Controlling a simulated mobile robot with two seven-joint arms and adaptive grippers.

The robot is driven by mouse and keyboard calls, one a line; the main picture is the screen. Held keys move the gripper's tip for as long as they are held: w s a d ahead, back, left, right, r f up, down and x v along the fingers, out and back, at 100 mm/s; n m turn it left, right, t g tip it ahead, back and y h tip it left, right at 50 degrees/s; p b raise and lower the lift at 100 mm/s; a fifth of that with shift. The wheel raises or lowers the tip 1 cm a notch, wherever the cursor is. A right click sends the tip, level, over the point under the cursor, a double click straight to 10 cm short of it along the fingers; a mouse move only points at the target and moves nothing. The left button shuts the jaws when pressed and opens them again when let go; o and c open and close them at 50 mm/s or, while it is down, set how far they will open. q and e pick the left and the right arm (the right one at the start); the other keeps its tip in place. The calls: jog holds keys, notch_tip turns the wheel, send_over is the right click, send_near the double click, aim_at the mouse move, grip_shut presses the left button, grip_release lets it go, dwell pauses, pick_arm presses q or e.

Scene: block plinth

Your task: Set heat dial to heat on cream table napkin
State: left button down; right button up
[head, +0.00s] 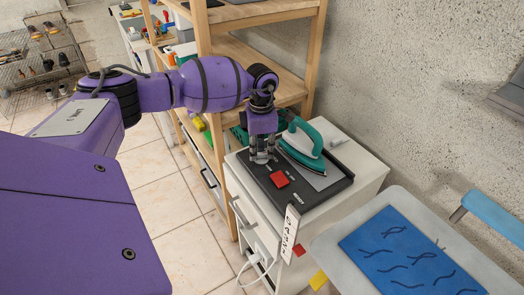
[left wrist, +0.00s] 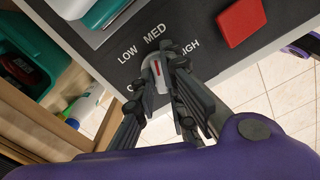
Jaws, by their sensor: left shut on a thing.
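The heat dial (left wrist: 157,70) is a small pale knob with a red mark on a black panel. In the left wrist view, LOW, MED and HIGH are printed around it, and a partly hidden label is at lower left. The red mark points roughly towards MED. My left gripper (head: 262,158) is shut on the dial from above; its fingers (left wrist: 168,75) hide part of it. A teal and white iron (head: 303,143) stands on the black station (head: 315,194) beside the gripper. I see no cream napkin; a blue cloth with dark squiggles (head: 405,255) lies on the ironing board (head: 352,217). My right gripper is out of view.
A red square block (head: 279,179) sits on the station near the gripper; it also shows in the left wrist view (left wrist: 240,21). A white strip with dark symbols (head: 290,232) hangs at the cabinet's front corner. A wooden shelf (head: 270,55) stands behind. Tiled floor lies left.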

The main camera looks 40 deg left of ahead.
aim_at(261, 153)
pick_arm(q)
jog(key=shift+m, duration=0.6)
jog(key=c, duration=1.8)
grip_release()
jog(key=shift+r, duration=0.1)
notch_tip(261, 153, up, 12)
